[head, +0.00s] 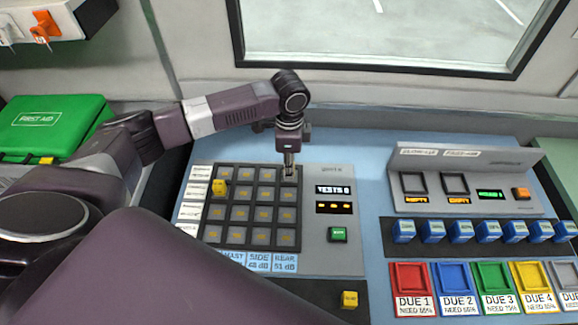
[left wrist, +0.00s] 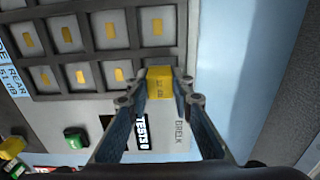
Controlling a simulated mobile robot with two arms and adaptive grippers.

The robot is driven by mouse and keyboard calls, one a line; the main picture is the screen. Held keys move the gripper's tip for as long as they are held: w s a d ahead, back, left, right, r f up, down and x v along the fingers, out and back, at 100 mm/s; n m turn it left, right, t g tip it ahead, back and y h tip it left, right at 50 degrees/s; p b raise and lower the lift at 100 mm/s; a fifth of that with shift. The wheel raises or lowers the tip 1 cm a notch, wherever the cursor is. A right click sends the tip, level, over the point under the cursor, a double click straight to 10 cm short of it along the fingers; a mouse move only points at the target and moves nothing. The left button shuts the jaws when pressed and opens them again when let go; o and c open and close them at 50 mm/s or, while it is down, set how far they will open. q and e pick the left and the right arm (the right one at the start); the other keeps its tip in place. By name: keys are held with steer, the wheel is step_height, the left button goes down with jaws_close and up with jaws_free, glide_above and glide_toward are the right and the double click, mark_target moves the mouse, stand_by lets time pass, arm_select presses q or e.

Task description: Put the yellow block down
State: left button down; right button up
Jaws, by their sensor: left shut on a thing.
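My left gripper (head: 289,174) points down over the top-right cell of the grid board (head: 247,206). It is shut on a yellow block (left wrist: 159,84), which shows between the fingertips of the left gripper (left wrist: 160,88) in the left wrist view. The block is at the corner cell of the grid; I cannot tell whether it touches the cell floor. In the head view the fingers hide most of it. A second yellow block (head: 218,188) stands in a left-column cell, and another (head: 349,299) sits on the dark strip at the board's lower right. My right gripper is not in view.
The board carries a display (head: 333,190) reading "TESTS 0" and a green button (head: 338,234). To the right are a row of blue blocks (head: 460,232), coloured trays (head: 456,276) and a grey console (head: 460,190). A green first aid case (head: 50,125) lies far left.

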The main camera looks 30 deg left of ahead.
arm_select(q)
steer(key=shift+f, duration=0.3)
steer(key=shift+f, duration=0.1)
steer(key=c, duration=1.7)
jaws_free()
step_height(320, 180, up, 12)
steer(key=shift+r+b, duration=0.15)
steer(key=shift+b, duration=0.7)
